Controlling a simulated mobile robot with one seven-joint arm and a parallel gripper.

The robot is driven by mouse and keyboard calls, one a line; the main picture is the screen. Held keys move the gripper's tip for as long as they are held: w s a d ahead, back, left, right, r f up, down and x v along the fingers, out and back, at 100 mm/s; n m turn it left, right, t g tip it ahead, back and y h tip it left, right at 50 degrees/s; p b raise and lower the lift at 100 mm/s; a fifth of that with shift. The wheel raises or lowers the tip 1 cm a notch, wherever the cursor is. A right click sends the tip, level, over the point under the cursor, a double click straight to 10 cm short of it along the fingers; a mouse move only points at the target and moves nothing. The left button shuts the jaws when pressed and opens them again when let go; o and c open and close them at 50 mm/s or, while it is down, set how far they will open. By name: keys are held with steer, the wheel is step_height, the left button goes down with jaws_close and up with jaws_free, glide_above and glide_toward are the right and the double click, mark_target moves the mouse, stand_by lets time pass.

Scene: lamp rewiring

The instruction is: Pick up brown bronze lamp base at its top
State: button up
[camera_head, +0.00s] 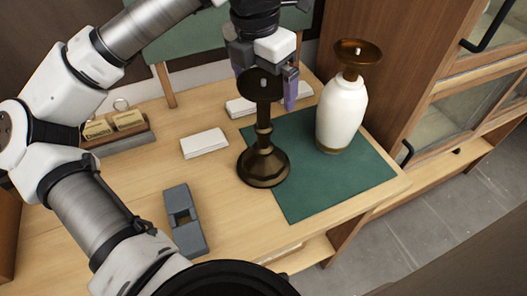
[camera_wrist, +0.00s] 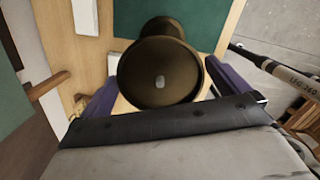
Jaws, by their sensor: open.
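The brown bronze lamp base (camera_head: 264,133) stands upright on the table, on the left edge of the green mat (camera_head: 300,195). It has a round foot, a thin stem and a dish-shaped top with a small pale stub. My gripper (camera_head: 267,88) is open above and around the top, with its purple fingers pointing down. In the wrist view the dish top (camera_wrist: 160,72) sits between the two fingers of my gripper (camera_wrist: 163,85), one on each side. I cannot tell whether the fingers touch it.
A white lamp base with a bronze top (camera_head: 342,113) stands at the mat's right. White boxes (camera_head: 204,143) lie left of and behind the bronze base. A wooden cabinet (camera_head: 400,50) rises at right.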

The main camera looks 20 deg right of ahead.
steer(key=shift+d+f, duration=0.15)
steer(key=shift+f, duration=1.15)
steer(key=shift+w+r, duration=0.1)
steer(key=c, duration=1.9)
steer(key=shift+c, duration=0.2)
